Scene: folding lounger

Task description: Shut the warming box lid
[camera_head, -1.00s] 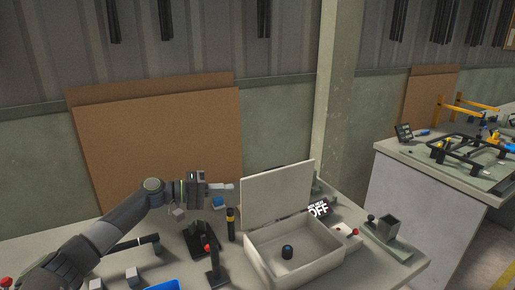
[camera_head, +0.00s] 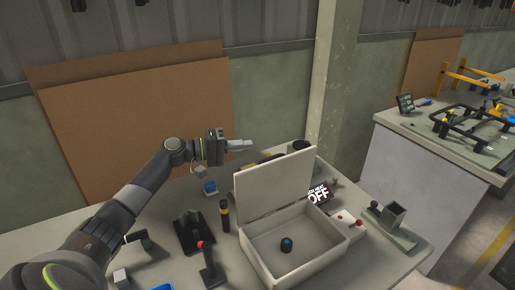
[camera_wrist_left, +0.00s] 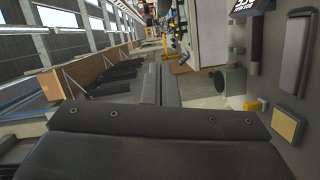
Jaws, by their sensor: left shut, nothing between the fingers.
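The warming box (camera_head: 315,262) is a pale open box on the bench. Its lid (camera_head: 275,183) stands up at the back edge, leaning slightly back. A small dark cylinder (camera_head: 287,244) stands inside the box. My left gripper (camera_head: 243,145) is shut and empty, just above and beyond the lid's upper left corner. It looks apart from the lid, but its depth is hard to judge. The left wrist view shows dark gripper parts along the bottom, and the lid cannot be made out there. My right gripper is not in view.
A black and yellow cylinder (camera_head: 225,216), a red-topped lever (camera_head: 207,262) and a blue block (camera_head: 210,188) are left of the box. A dark object (camera_head: 300,146) shows behind the lid. A metal holder (camera_head: 391,219) is at right.

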